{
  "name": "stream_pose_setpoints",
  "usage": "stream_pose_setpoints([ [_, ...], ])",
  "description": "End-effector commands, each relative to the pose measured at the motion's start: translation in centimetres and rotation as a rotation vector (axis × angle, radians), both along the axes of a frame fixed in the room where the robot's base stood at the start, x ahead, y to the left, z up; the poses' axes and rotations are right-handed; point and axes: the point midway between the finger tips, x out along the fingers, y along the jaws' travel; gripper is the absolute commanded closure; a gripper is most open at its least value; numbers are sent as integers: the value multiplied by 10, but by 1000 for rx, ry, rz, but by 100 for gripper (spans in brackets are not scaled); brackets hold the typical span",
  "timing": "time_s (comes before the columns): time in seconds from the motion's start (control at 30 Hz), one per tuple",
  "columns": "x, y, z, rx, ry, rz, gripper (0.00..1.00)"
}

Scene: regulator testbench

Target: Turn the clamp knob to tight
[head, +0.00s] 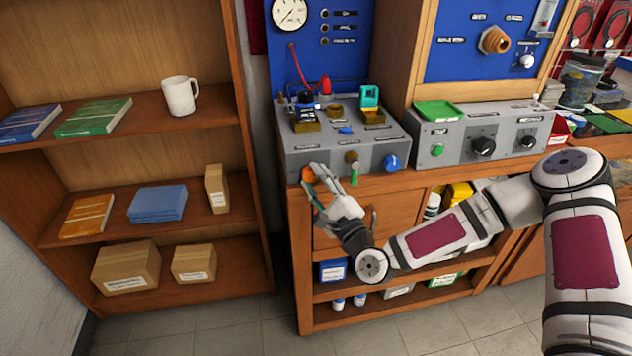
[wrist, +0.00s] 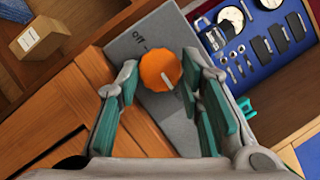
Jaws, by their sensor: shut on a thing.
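An orange knob (head: 307,174) sits at the left end of the front face of the grey bench unit (head: 325,157). In the wrist view the orange knob (wrist: 155,66) has a pale pointer line angled toward the lower right, and small dark markings beside it on the grey panel. My gripper (head: 317,177) is at this knob; in the wrist view its teal-padded fingers (wrist: 160,78) stand on either side of the knob, closed on it. A blue knob (head: 392,161) is at the right end of the same face. I cannot read which knob is labelled clamp.
A brass fitting with a green lever (head: 353,168) sticks out between the two knobs. A second grey unit (head: 455,146) with black dials stands to the right. A wooden shelf (head: 130,236) with books and boxes is at left. Floor tiles in front are clear.

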Motion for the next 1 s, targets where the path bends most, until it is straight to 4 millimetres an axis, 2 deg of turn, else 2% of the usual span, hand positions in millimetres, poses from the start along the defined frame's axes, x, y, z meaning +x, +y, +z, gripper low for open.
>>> stream_pose_setpoints([
  [0.3, -2, 2, 1, 3, 0, 6, 94],
  [0.33, -2, 2, 1, 3, 0, 6, 61],
  [0.4, -2, 2, 1, 3, 0, 6, 46],
  [0.77, -2, -1, -1, 1, 2, 1, 46],
  [0.87, -9, -7, -3, 1, 4, 0, 46],
  [1.0, -29, -20, -8, 2, 5, 0, 46],
])
